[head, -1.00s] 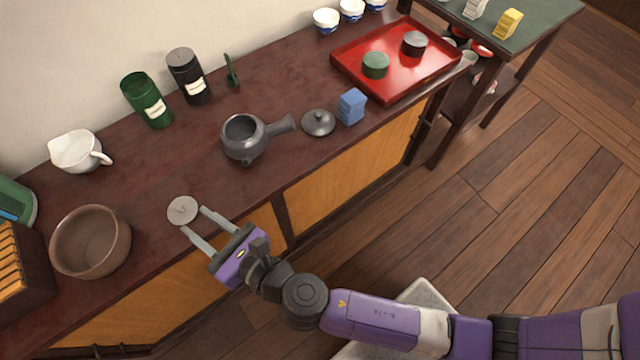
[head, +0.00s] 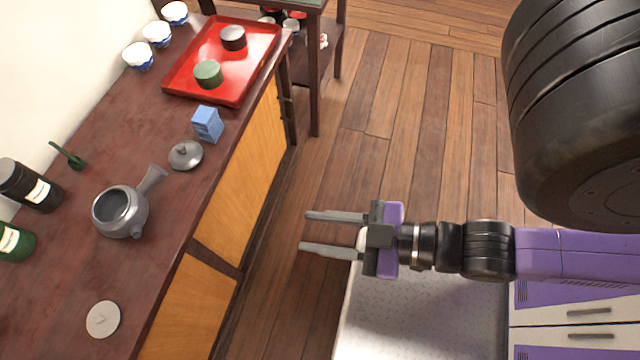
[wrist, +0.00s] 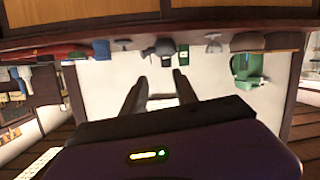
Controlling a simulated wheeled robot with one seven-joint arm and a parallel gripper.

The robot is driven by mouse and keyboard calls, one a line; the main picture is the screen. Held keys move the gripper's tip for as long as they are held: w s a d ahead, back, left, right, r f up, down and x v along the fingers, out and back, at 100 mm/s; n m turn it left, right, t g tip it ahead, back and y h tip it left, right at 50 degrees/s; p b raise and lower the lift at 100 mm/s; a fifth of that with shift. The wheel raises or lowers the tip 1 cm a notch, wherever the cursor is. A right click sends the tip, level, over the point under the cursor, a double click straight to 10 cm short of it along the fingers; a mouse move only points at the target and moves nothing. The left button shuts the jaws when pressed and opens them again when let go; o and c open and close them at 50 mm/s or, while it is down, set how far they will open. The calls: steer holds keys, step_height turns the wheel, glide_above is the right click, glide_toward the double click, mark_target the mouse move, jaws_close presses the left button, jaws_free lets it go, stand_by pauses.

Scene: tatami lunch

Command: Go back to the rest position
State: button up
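My gripper (head: 333,233) is open and empty in the head view. Its two grey fingers are parallel and point left toward the counter, with bare floor beneath them. It is apart from the counter (head: 165,215) and everything on it. In the wrist view the scene appears upside down, and the two dark fingers (wrist: 149,95) stand apart with nothing between them. My arm reaches in from the right of the head view.
On the counter are a dark teapot (head: 122,212), its lid (head: 186,156), a blue box (head: 207,124), a red tray (head: 188,78) with two small canisters, and a pale round lid (head: 103,319). Wooden floor (head: 400,120) is clear beyond my gripper.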

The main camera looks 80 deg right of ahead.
steer(key=shift+s+d+r+m+h, duration=0.3)
steer(key=shift+s+r+m, duration=0.25)
steer(key=shift+m, duration=0.45)
steer(key=shift+w+r, duration=0.1)
step_height(320, 180, up, 3)
steer(key=p, duration=0.3)
steer(key=shift+r, duration=0.15)
